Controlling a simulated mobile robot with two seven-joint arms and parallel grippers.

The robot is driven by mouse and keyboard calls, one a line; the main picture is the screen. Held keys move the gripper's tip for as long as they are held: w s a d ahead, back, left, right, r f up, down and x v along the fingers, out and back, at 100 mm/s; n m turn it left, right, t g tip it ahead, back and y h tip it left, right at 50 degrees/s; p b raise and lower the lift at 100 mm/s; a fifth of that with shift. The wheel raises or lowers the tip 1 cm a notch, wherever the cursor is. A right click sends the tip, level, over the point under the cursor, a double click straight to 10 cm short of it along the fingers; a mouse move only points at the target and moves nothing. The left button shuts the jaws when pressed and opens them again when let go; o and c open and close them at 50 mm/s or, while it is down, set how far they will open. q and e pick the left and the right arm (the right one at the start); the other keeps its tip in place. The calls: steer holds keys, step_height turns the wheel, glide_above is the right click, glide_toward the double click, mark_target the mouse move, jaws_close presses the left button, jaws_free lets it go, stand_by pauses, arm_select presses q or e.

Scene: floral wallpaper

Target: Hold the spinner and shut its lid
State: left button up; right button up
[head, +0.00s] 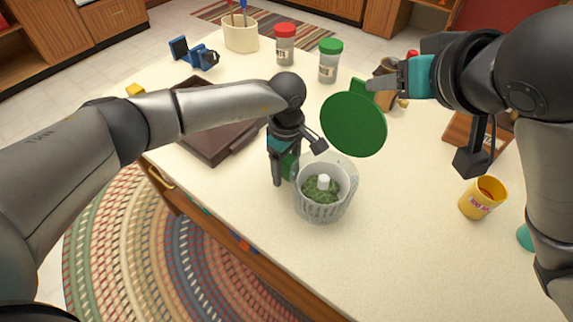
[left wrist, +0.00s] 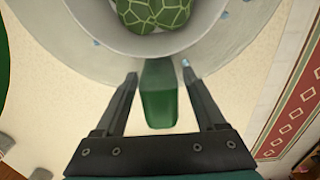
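The spinner (head: 323,208) is a clear bowl with a white basket inside, holding green patterned contents (head: 318,190) around a white centre post. It stands upright on the table. Its green side handle (left wrist: 159,98) shows in the left wrist view between the fingers of my left gripper (left wrist: 159,72), which is open with a gap on each side. In the head view my left gripper (head: 284,174) points down at the bowl's left side. The round green lid (head: 353,124) is raised above the bowl's far right rim. My right gripper (head: 376,84) is at its tab; its finger gap is hidden.
A brown tray (head: 212,151) lies behind my left arm. A red-capped jar (head: 285,45) and a green-capped jar (head: 329,62) stand at the back. A yellow cup (head: 482,198) stands at right. The table front is clear.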

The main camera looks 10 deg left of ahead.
arm_select(q)
jaws_close()
stand_by(0.3)
stand_by(0.7)
stand_by(0.9)
